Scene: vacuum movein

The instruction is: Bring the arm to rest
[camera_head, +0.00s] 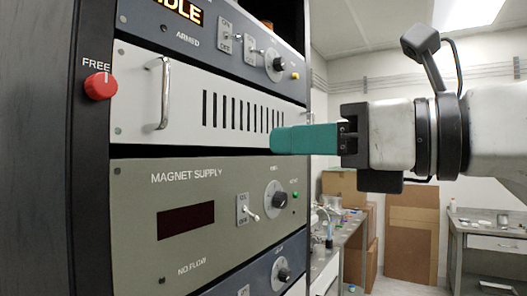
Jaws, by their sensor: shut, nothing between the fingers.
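My gripper (275,141) is in the right half of the view, with its teal fingers pointing left. The fingers are together and hold nothing. Their tips are in front of the right end of the white vented panel (185,85) of the rack. I cannot tell whether the tips touch the panel. My pale arm reaches in from the right edge.
A grey-green panel labelled MAGNET SUPPLY (200,225) sits below the vented one. A red knob (101,86) marked FREE is on the rack's left post. Benches (495,228) and cardboard boxes (412,235) stand behind. Open room lies right of the rack.

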